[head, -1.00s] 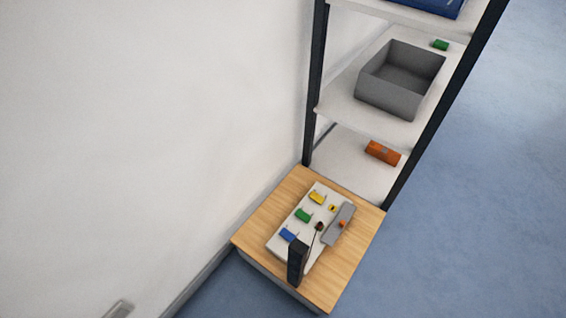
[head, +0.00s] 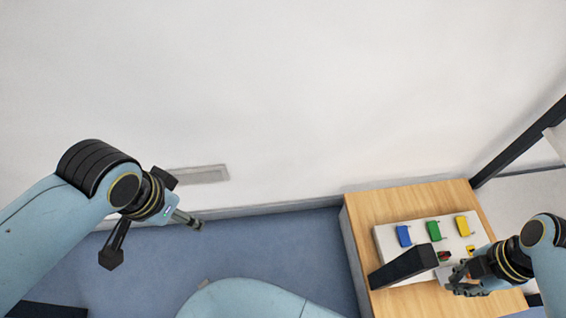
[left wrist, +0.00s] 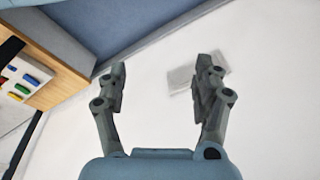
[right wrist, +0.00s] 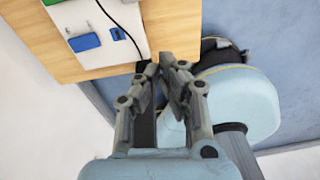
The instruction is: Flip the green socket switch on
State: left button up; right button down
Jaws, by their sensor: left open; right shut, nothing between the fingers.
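The green socket (head: 433,231) sits on a white panel (head: 384,234) on a wooden-topped table, between the blue socket (head: 403,236) and the yellow socket (head: 462,225). Whether its switch is on cannot be told. My right gripper (head: 456,281) is shut and empty over the panel's near edge, apart from the green socket. In the right wrist view its closed fingertips (right wrist: 167,62) are beside the panel, near the blue socket (right wrist: 83,43); only a sliver of the green socket shows at the top edge. My left gripper (head: 198,225) is open and empty, far left of the table; its fingers (left wrist: 162,70) are apart.
A tall black block (head: 403,267) stands at the panel's near side, close to my right gripper. A black cable (right wrist: 119,22) crosses the panel. The shelf's dark post (head: 520,142) rises to the right of the table. A wall stands behind.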

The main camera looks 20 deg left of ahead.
pick_arm(q)
jog(key=s+d+f+b, duration=0.1)
jog(key=b, duration=0.6)
jog(key=shift+d, duration=0.1)
pick_arm(e)
jog(key=w+r+n+t, duration=0.1)
jog(key=w+t, duration=0.1)
jog(key=w, duration=1.3)
jog(key=shift+w+a+r+t, duration=0.2)
jog(key=shift+a+r+t, duration=0.15)
jog(key=shift+a, duration=0.1)
